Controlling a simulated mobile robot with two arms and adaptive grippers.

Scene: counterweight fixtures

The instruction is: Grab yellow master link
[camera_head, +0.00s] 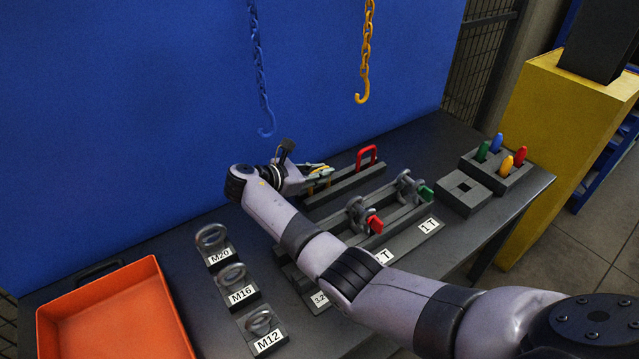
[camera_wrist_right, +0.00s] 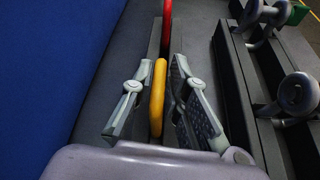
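The yellow master link (camera_wrist_right: 158,97) stands upright in the right wrist view, between the two fingers of my right gripper (camera_wrist_right: 160,92). A gap shows on each side of the link, so the fingers are apart and not closed on it. The lower part of the link is hidden by my gripper. In the head view my right gripper (camera_head: 318,175) is low over the near end of the dark rack (camera_head: 345,185), and only bits of yellow show around its fingers. My left gripper is in neither view.
A red link (camera_head: 366,157) stands farther along the same rack. Shackles (camera_head: 405,185) sit on a labelled rack beside it. Eye bolts (camera_head: 232,275) and an orange tray (camera_head: 115,315) are left. A blue chain (camera_head: 258,65) and yellow chain (camera_head: 366,50) hang behind.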

